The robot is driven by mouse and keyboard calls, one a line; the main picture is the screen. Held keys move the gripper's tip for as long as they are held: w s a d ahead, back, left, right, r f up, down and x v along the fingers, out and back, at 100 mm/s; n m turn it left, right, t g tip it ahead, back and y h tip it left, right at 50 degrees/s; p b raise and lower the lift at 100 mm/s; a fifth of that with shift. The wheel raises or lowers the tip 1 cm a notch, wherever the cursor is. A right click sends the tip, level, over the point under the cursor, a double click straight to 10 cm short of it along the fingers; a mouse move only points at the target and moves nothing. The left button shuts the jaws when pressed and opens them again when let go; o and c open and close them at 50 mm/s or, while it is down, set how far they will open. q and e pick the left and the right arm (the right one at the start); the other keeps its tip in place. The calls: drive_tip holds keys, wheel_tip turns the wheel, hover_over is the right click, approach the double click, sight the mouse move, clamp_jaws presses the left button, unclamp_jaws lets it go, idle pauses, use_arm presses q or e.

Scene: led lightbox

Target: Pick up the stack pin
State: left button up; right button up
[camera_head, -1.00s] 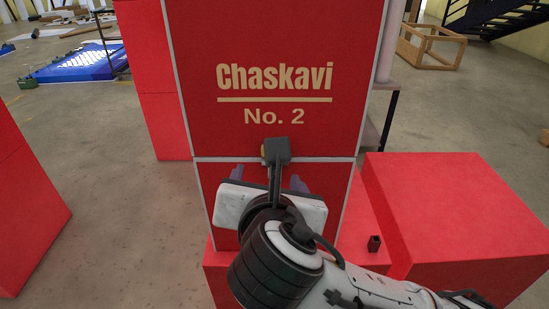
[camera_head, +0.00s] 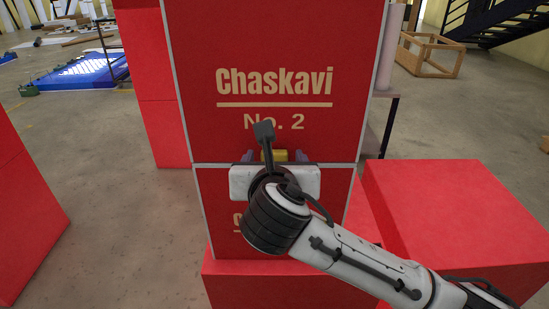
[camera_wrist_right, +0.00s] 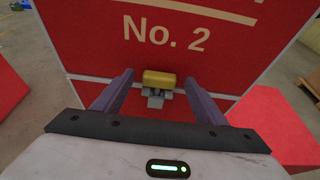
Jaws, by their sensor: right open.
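The stack pin (camera_wrist_right: 159,79) is a yellow block with grey parts under it, on the seam between two stacked red boxes. In the head view the pin (camera_head: 281,155) shows partly behind my right wrist. My right gripper (camera_wrist_right: 157,79) is open, with its two purple-grey fingers on either side of the pin and gaps left and right. In the head view the right gripper (camera_head: 274,156) is at the height of the seam. I cannot tell how far the fingertips are from the box face. My left gripper is not in view.
The upper red box (camera_head: 270,45) reads "Chaskavi No. 2"; the lower box (camera_head: 215,215) is partly hidden by my arm. More red blocks stand at the right (camera_head: 440,215) and left (camera_head: 25,210). A wooden crate frame (camera_head: 430,55) lies at the back right.

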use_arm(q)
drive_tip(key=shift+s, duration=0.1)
use_arm(e)
drive_tip(key=shift+w, duration=0.15)
drive_tip(key=c, duration=1.1)
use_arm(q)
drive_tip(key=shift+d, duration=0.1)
use_arm(e)
drive_tip(key=shift+c, duration=0.2)
